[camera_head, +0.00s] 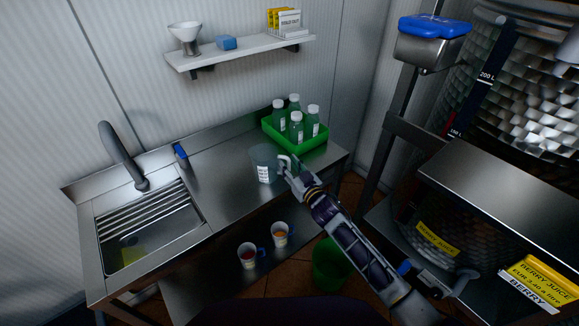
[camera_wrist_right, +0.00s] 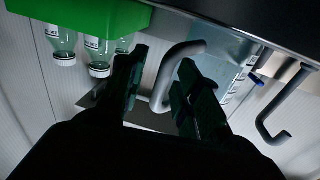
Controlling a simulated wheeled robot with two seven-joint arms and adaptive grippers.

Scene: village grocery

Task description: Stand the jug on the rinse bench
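The clear jug (camera_head: 264,170), with a white scale label and a pale handle, stands upright on the steel rinse bench (camera_head: 220,185), between the sink and a green tray. It appears to rest on the bench top. My right gripper (camera_head: 287,168) is at its handle side. In the right wrist view, which is upside down, the two dark fingers (camera_wrist_right: 160,85) are apart, with the grey handle (camera_wrist_right: 182,52) showing in the gap between them. I cannot tell whether a finger touches it. The jug body (camera_wrist_right: 232,72) shows beyond the right finger. My left gripper is out of view.
The green tray (camera_head: 318,143) with several bottles stands close behind the jug. The sink (camera_head: 150,235) with its grey tap (camera_head: 118,155) is left. Two mugs (camera_head: 247,256) (camera_head: 280,235) sit on the lower shelf. A juice vat (camera_head: 545,75) and steel stand (camera_head: 510,190) are right.

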